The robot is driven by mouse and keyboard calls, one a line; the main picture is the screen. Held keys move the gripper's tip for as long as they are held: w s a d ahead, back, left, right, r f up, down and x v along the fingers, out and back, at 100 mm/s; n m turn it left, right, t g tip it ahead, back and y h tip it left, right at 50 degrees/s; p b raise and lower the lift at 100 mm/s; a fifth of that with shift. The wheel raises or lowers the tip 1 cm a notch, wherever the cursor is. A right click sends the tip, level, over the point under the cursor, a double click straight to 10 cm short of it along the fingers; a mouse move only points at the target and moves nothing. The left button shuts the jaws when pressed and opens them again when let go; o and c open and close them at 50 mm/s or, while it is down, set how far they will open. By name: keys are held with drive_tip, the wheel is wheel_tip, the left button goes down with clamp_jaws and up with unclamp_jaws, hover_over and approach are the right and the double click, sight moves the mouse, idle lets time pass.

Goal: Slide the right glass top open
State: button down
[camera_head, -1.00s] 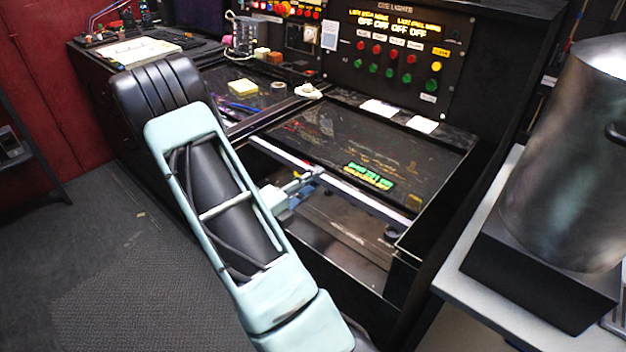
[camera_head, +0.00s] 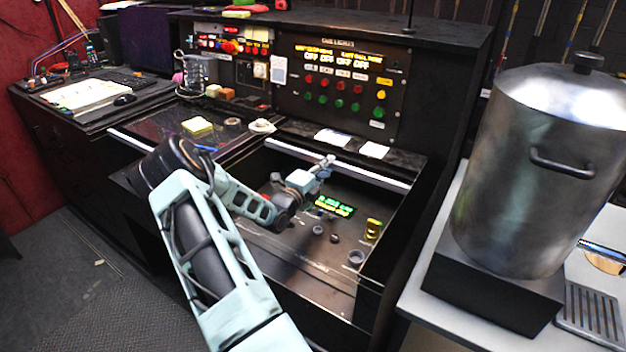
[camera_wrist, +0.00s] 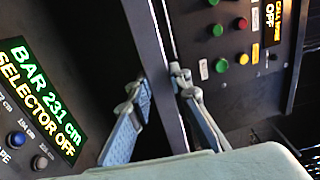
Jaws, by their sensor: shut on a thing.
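The right glass top shows by its pale front rail (camera_head: 375,176), which runs along the back of the right bay, just below the upright cue panel. My gripper (camera_head: 326,164) is at this rail, left of its middle. In the wrist view the two fingers of my gripper (camera_wrist: 162,84) stand on either side of the rail (camera_wrist: 158,50) and are shut on it. The inside of the right bay (camera_head: 330,262) lies uncovered, with a lit green display (camera_head: 335,206), knobs and a yellow piece. Most of the glass pane itself is hidden behind the rail.
The cue panel (camera_head: 345,85) rises behind the rail. A large metal pot (camera_head: 535,170) stands on a white table at the right.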

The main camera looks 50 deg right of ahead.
drive_tip(key=shift+w+d+r, duration=0.1)
drive_tip(key=shift+d, duration=0.9)
drive_tip(key=shift+w+d+r, duration=0.1)
drive_tip(key=shift+d, duration=0.85)
drive_tip(key=c, duration=1.8)
unclamp_jaws()
drive_tip(key=shift+f, duration=0.1)
drive_tip(key=shift+o, duration=0.2)
drive_tip(key=shift+f, duration=0.1)
drive_tip(key=s+a, duration=0.1)
drive_tip(key=a, duration=1.1)
